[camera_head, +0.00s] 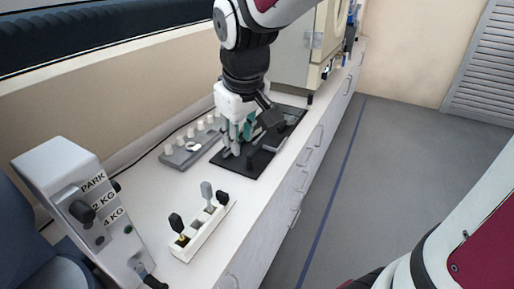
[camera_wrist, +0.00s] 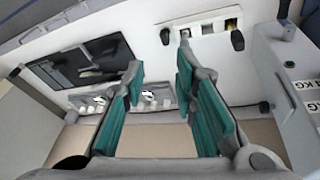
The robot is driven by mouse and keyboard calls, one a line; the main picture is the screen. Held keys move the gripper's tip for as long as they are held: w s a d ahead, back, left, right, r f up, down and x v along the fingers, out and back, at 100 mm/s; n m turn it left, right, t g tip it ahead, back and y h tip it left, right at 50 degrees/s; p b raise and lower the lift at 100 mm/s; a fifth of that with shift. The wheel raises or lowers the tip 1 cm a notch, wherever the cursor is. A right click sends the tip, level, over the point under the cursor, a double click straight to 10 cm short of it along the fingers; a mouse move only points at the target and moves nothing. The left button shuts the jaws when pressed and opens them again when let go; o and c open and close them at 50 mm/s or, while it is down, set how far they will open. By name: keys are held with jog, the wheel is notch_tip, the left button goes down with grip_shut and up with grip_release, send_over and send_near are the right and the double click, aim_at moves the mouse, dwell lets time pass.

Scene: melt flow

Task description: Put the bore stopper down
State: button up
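My gripper (camera_head: 238,138) is over the bench beside the black mat, its teal-padded fingers pointing down. In the wrist view my gripper (camera_wrist: 160,100) has its fingers spread wide, with nothing between them. A white rack (camera_head: 190,248) on the near bench holds a black-topped tool with a brass part (camera_head: 177,224), a grey-topped tool (camera_head: 206,191) and a black-topped tool (camera_head: 222,198). The rack (camera_wrist: 208,27) also shows at the top of the wrist view. I cannot tell which of these tools is the bore stopper.
A grey block with several white pegs (camera_head: 190,148) stands against the wall side. A dark mat (camera_head: 232,166) with dark items lies under and beside my gripper. A weight unit marked PARK and KG (camera_head: 75,195) stands at the left. A beige machine (camera_head: 295,50) stands behind.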

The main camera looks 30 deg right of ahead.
jog(key=s+r+m+t, duration=0.2)
jog(key=s+r+m, duration=0.1)
jog(key=s, duration=1.2)
jog(key=shift+a+r+y, duration=0.3)
jog(key=shift+a+r, duration=0.05)
jog(key=shift+r, duration=0.35)
jog(key=shift+a, duration=0.1)
